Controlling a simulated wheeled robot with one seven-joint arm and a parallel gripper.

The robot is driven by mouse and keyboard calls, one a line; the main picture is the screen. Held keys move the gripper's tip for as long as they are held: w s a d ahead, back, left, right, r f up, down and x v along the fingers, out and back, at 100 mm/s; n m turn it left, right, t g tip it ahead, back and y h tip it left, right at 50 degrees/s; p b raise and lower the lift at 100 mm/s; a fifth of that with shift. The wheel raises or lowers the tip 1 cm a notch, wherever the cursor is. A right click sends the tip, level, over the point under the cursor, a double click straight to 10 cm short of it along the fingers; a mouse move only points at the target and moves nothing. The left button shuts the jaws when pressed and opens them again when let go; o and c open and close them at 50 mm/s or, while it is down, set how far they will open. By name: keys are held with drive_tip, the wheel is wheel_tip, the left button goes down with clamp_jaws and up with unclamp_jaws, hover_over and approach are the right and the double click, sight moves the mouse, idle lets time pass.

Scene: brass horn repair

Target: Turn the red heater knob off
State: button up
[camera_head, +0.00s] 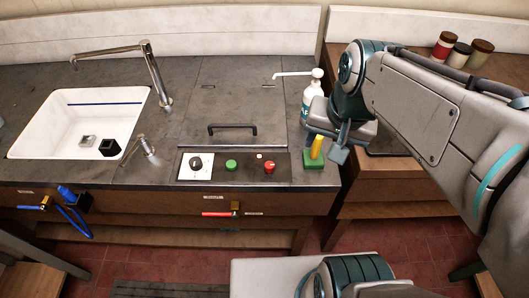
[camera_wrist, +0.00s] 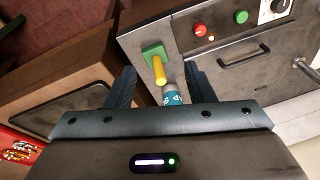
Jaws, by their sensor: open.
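The red heater knob (camera_head: 270,167) is on the dark control panel at the front of the counter, at the panel's right end. It also shows in the wrist view (camera_wrist: 200,30), at the top, beyond my gripper. My gripper (camera_head: 328,146) is to the right of the knob and apart from it. In the wrist view my gripper's two fingers (camera_wrist: 160,88) are spread, with a yellow handle on a green base (camera_wrist: 155,51) seen between them. The fingers do not visibly touch it. The knob's pointer marking is too small to read.
A green button (camera_head: 231,165) and a black dial on a white plate (camera_head: 195,166) share the panel. A pump bottle (camera_head: 312,92) stands behind my gripper. A lid with a black handle (camera_head: 232,129) lies behind the panel. A white sink (camera_head: 80,121) is at left; jars (camera_head: 445,45) stand far right.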

sight(270, 164)
drive_tip(key=w+a+f+m+g+y+b, duration=0.4)
drive_tip(key=w+f+m+b, duration=0.2)
drive_tip(key=w+f+m, duration=0.5)
drive_tip(key=shift+m+t, duration=0.3)
drive_tip(key=shift+m, duration=0.6)
drive_tip(key=x, duration=0.7)
drive_tip(key=a+x, duration=0.1)
drive_tip(key=x, duration=0.3)
drive_tip(key=shift+w, duration=0.2)
drive_tip(key=c, duration=1)
